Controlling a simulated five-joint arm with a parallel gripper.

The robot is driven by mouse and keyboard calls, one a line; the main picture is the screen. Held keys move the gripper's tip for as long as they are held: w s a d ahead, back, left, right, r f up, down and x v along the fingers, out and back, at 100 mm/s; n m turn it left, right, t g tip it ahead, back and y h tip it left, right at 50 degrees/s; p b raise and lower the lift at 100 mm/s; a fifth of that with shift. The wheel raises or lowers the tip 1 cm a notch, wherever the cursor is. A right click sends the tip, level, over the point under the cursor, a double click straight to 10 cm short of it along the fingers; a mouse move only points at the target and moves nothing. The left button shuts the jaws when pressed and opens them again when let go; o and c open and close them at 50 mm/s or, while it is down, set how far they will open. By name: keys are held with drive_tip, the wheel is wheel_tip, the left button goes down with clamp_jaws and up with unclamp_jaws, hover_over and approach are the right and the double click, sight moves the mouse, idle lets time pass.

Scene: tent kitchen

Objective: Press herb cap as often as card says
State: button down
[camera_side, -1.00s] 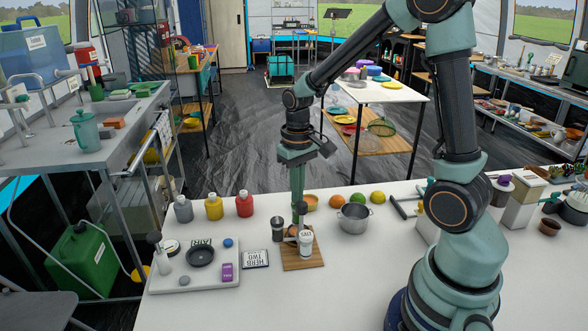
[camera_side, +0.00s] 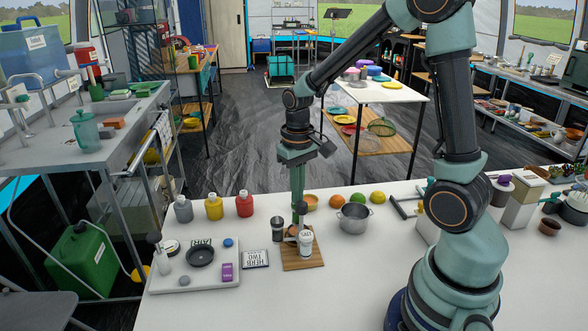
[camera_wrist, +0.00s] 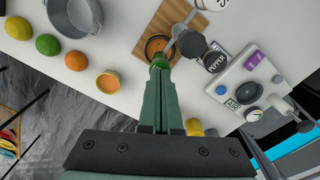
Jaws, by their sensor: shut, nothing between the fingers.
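The card (camera_side: 255,259) lies on the white table and reads "HERB TWO". My gripper (camera_side: 297,200) points down over the far side of the board, shut and empty. In the wrist view its fingertips (camera_wrist: 159,66) are at a small bright green piece (camera_wrist: 159,57), perhaps the herb cap, beside a brown round dish (camera_wrist: 156,45). Contact cannot be told.
A white tray (camera_side: 215,278) with a black dish and small blocks is at left. Grey, yellow and red bottles (camera_side: 214,207) stand behind. A metal pot (camera_side: 353,218), an orange (camera_side: 337,202), a lime and a lemon are right of the board. The front table is clear.

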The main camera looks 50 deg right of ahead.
drive_tip(key=shift+r, duration=0.1)
idle(0.3)
drive_tip(key=shift+r, duration=2.9)
drive_tip(key=shift+a+r, duration=0.1)
drive_tip(key=s+a+r+n+t, duration=0.3)
drive_tip(key=s+a+r+t, duration=0.2)
drive_tip(key=s+a+r, duration=0.2)
drive_tip(key=shift+r+t, duration=0.15)
drive_tip(key=shift+t, duration=0.15)
